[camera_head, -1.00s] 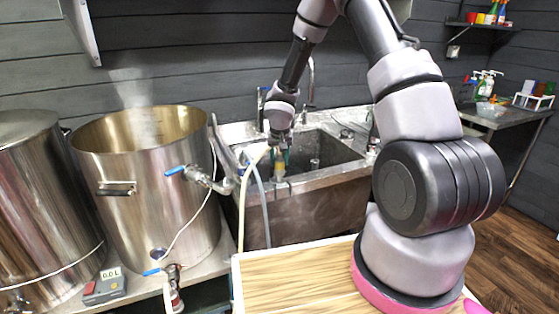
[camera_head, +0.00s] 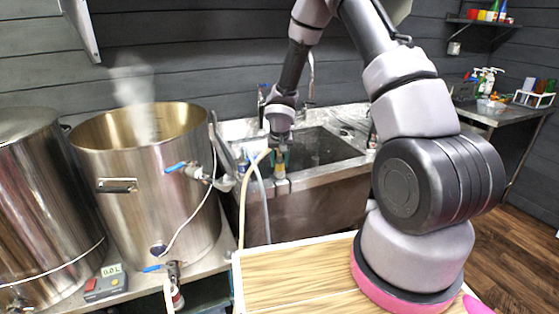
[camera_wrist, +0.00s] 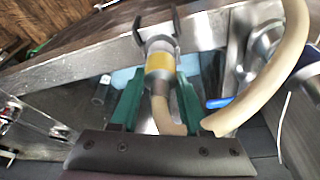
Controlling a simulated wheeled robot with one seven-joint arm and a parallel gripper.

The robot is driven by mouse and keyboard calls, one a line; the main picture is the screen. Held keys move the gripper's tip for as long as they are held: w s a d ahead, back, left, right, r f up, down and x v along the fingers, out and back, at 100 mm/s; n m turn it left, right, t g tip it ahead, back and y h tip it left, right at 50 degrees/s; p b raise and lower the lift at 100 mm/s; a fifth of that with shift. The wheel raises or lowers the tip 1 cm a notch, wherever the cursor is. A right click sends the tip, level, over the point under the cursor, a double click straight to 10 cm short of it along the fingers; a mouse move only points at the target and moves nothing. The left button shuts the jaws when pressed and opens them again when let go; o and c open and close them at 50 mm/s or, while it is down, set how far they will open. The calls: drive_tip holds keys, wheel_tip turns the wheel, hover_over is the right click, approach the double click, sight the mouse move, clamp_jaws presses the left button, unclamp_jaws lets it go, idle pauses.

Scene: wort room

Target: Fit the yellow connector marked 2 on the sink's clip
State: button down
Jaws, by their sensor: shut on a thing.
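The yellow-banded connector (camera_wrist: 160,64) sits between the green fingers of my gripper (camera_wrist: 152,98) in the wrist view, with a cream hose (camera_wrist: 294,45) running from its near end. No number can be read on it. The dark two-pronged clip (camera_wrist: 154,28) is on the sink's metal rim, just beyond the connector. The connector's far end lies at the mouth of the clip, between the prongs in the picture; I cannot tell whether it is seated. In the head view, my gripper (camera_head: 280,160) is low over the front rim of the sink (camera_head: 330,175), with the connector small below it.
A steaming steel kettle (camera_head: 150,185) with blue-handled valves stands left of the sink, beside another steel vessel (camera_head: 45,215). A grey hose (camera_head: 262,200) hangs over the sink front next to the cream one. A wooden-topped surface (camera_head: 295,275) lies in front.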

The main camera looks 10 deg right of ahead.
drive_tip(key=shift+f, duration=0.3)
drive_tip(key=shift+c, duration=1.5)
unclamp_jaws()
drive_tip(key=s+d+r, duration=0.2)
drive_tip(key=s+r, duration=0.2)
drive_tip(key=r, duration=0.6)
drive_tip(key=s+d+r+m+t+h, duration=0.15)
drive_tip(key=s+r, duration=0.25)
drive_tip(key=r, duration=0.5)
drive_tip(key=s+d+r, duration=0.3)
drive_tip(key=s+r, duration=0.1)
drive_tip(key=r, duration=0.6)
drive_tip(key=s+r+t+y, duration=0.1)
drive_tip(key=s+r+y, duration=0.1)
drive_tip(key=s+r, duration=0.4)
drive_tip(key=s+r+t+y, duration=0.1)
drive_tip(key=s+r, duration=0.5)
drive_tip(key=s, duration=0.7)
drive_tip(key=shift+a+y, duration=0.4)
drive_tip(key=shift+y, duration=0.25)
